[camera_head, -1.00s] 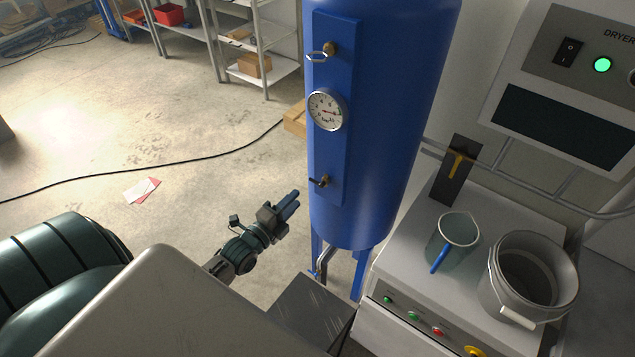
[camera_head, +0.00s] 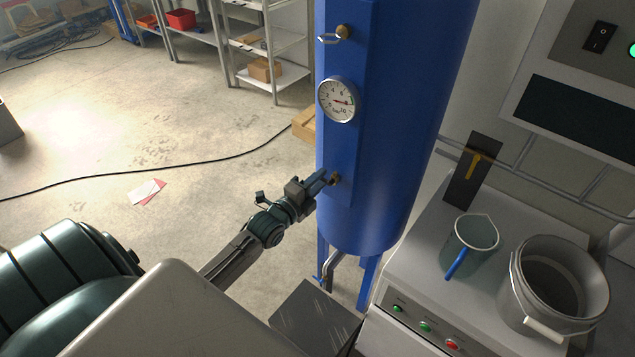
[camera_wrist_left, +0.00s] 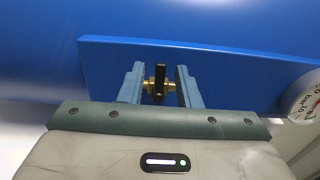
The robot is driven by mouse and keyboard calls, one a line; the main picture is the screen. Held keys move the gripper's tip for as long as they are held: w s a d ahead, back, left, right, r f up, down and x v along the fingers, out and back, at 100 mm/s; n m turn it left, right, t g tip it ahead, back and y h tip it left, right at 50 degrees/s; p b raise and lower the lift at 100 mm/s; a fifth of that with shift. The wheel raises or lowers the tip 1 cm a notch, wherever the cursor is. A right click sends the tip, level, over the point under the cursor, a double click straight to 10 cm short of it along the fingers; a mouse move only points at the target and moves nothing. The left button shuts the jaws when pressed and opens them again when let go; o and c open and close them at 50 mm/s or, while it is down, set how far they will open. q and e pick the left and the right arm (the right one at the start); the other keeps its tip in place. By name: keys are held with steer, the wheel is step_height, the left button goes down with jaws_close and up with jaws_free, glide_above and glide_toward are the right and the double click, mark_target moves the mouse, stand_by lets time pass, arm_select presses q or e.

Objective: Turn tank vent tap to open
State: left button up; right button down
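The blue tank (camera_head: 385,120) stands in the middle of the head view, with a flat blue panel on its front. The vent tap (camera_head: 335,179) is low on this panel, a brass fitting with a dark lever. In the left wrist view the tap's black lever (camera_wrist_left: 157,80) sits between the two blue fingers, with visible gaps on both sides. My left gripper (camera_head: 318,182) is at the tap, open around it; it also shows in the left wrist view (camera_wrist_left: 160,85). My right gripper is not in view.
A pressure gauge (camera_head: 338,99) and an upper brass fitting (camera_head: 342,32) are on the panel above. The dryer bench (camera_head: 415,255) at right bears a jug (camera_head: 470,245) and a metal pot (camera_head: 555,290). A grey block (camera_head: 315,318) is below the gripper.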

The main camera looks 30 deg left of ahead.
arm_select(q)
jaws_close()
steer(key=shift+f+n, duration=0.15)
steer(key=shift+n, duration=0.25)
steer(key=n, duration=0.1)
steer(key=n+b, duration=0.1)
steer(key=shift+f+n, duration=0.35)
steer(key=shift+n, duration=0.05)
steer(key=d+n, duration=0.1)
steer(key=n, duration=0.3)
steer(key=f+n+b, duration=0.1)
steer(key=n, duration=0.4)
steer(key=d+n, duration=0.1)
steer(key=n, duration=0.4)
steer(key=shift+s+d+f, duration=0.15)
steer(key=shift+d+f, duration=0.2)
steer(key=shift+f, duration=0.05)
steer(key=shift+n, duration=0.4)
